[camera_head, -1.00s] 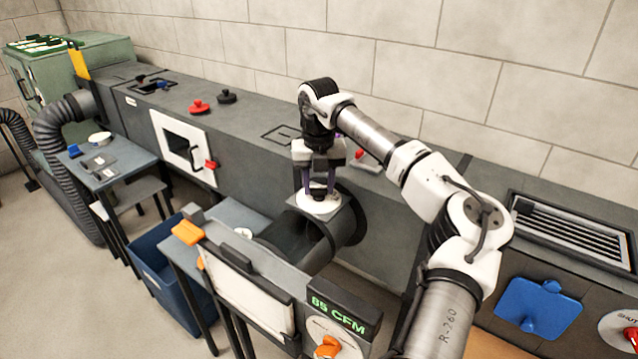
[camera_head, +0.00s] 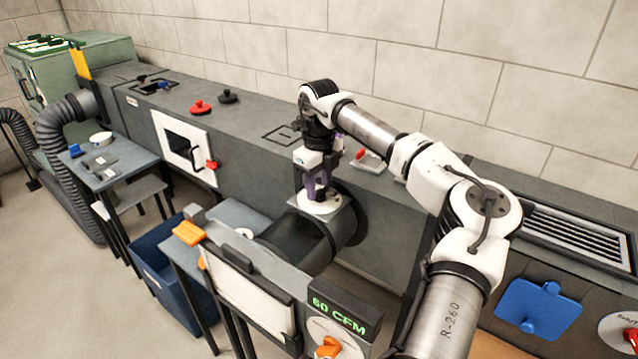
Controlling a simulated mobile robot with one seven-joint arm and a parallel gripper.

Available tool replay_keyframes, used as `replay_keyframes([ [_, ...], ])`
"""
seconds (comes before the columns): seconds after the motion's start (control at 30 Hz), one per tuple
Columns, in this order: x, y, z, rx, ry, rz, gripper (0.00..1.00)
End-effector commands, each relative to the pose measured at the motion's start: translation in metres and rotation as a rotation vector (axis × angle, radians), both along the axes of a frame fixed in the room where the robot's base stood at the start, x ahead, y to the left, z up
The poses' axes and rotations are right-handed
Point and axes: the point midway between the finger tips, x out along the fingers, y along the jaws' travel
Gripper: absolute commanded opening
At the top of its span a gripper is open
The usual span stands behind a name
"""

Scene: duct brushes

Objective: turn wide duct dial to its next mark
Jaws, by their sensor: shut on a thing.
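The wide duct dial (camera_head: 318,207) is a white round plate on the flat top of the short dark duct (camera_head: 305,240) in the middle of the picture. My gripper (camera_head: 318,196) points down over it, with its purple fingers shut on the dial's knob. The fingers hide the knob and its pointer, so I cannot tell which mark it points at. A green display (camera_head: 340,313) at the front reads 60 CFM.
An orange-knobbed dial (camera_head: 329,347) sits below the display. A white-framed panel (camera_head: 250,300) and a blue bin (camera_head: 172,262) stand left of it. A red-handled dial (camera_head: 367,158) is close behind my gripper. A blue plate (camera_head: 538,308) and a slatted vent (camera_head: 570,238) lie right.

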Motion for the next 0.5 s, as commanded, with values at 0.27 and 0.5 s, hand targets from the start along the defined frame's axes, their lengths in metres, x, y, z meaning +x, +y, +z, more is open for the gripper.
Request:
replay_keyframes([
  [0.27, 0.0007, 0.0005, 0.0013, 0.002, -0.005, 0.048, 0.15],
  [0.5, 0.0007, 0.0007, 0.0014, 0.002, -0.005, 0.051, 0.15],
])
